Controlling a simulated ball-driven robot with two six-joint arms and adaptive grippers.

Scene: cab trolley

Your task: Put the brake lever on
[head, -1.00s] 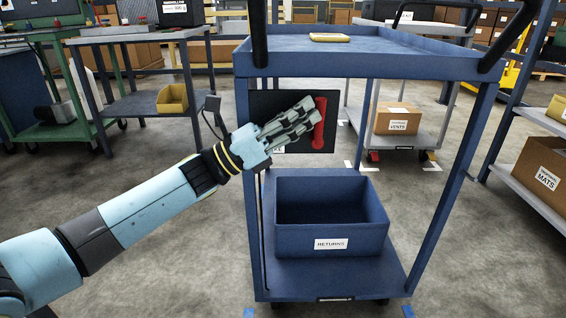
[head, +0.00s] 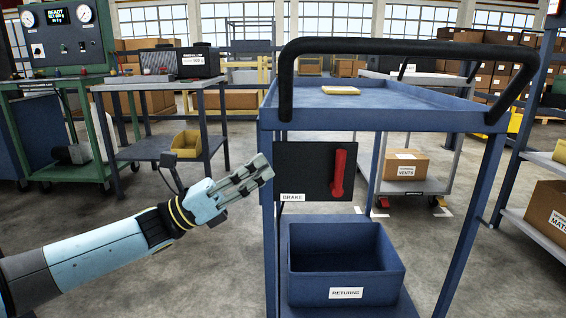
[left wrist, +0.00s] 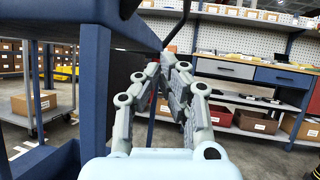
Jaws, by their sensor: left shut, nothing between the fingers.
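The red brake lever (head: 339,174) stands nearly upright on a black panel (head: 300,165) in the head view. The panel is fixed to the blue trolley (head: 268,225) below its top tray and carries a BRAKE label (head: 292,197). My left gripper (head: 264,168) is shut and empty. It is left of the lever, apart from it, by the trolley's left front post. In the left wrist view its closed fingers (left wrist: 172,62) show beside the trolley's blue edge, and I cannot make out the lever there. My right gripper is in no view.
A blue RETURNS bin (head: 346,292) sits on the trolley's lower shelf. A black push handle (head: 410,46) rises above the tray. A bench with a yellow bin (head: 186,144) stands left, and shelving (head: 530,165) stands right. Open floor lies between.

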